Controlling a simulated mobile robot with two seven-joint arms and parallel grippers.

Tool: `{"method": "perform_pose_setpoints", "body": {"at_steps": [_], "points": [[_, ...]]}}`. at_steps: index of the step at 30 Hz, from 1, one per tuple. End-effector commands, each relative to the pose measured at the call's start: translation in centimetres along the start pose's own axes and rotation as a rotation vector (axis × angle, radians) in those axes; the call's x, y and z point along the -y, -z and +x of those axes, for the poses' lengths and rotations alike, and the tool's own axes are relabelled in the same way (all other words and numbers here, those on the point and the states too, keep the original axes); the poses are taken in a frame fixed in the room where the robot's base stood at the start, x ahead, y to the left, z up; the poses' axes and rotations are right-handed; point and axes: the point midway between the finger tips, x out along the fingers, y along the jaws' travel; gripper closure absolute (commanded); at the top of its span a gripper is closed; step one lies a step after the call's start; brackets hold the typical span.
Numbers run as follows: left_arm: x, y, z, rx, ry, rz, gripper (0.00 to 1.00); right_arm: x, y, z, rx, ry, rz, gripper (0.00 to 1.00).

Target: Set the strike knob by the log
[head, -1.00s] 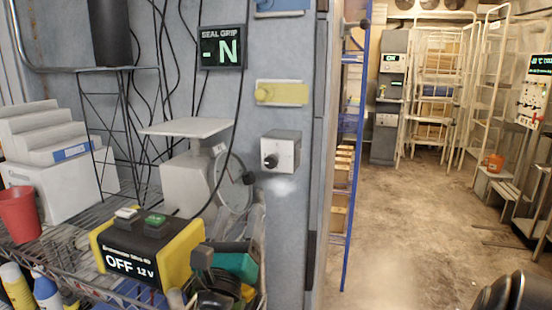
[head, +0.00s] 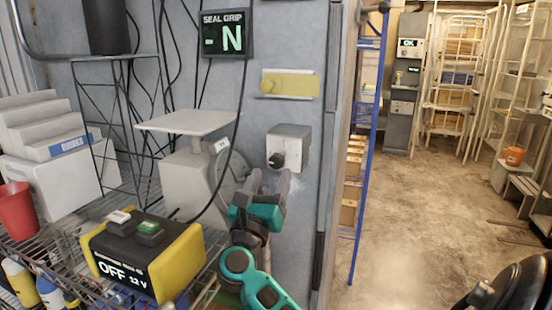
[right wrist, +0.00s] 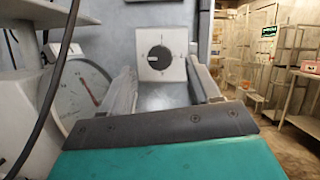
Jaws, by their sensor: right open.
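A grey box with a black knob (head: 276,160) is fixed to the grey wall panel, below a yellow bar. In the right wrist view the knob (right wrist: 160,60) is a dark round disc on a pale square plate, straight ahead between the fingers. My right gripper (head: 269,183) is open and empty, just below and in front of the knob; its fingers (right wrist: 161,80) look apart from it. A display (head: 227,34) above reads "SEAL GRIP -N". I cannot make out a written log. My left gripper is not in view.
A scale (head: 200,170) with a dial stands close left of my right gripper, and a black cable hangs in front of it. A yellow-black box (head: 140,258) reading "OFF 12 V" sits on the wire shelf. Open floor (head: 420,220) lies right.

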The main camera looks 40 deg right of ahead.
Motion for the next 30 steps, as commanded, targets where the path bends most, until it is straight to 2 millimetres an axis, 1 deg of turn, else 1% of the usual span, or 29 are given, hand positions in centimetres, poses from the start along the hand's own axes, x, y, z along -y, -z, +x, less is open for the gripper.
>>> {"method": "perform_pose_setpoints", "body": {"at_steps": [1,3,6,9,13,21,30], "points": [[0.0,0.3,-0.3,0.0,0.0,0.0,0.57,0.0,-0.3,1.2,0.003,0.001,-0.001,0.39],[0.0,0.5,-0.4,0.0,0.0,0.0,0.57,0.1,-0.2,2.4,0.003,0.002,-0.002,0.39],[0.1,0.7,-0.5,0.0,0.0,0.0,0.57,0.0,-0.1,3.8,0.002,0.001,-0.002,0.39],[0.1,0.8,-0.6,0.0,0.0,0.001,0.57,0.0,-0.1,4.7,0.001,0.0,-0.002,0.39],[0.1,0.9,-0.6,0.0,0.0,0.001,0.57,0.0,0.0,5.2,0.0,-0.001,-0.001,0.39],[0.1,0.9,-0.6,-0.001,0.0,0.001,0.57,0.0,0.0,5.2,-0.001,-0.001,0.0,0.4],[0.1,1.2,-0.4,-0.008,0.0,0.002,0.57,0.0,0.0,5.2,-0.001,0.0,0.0,0.68]]}}
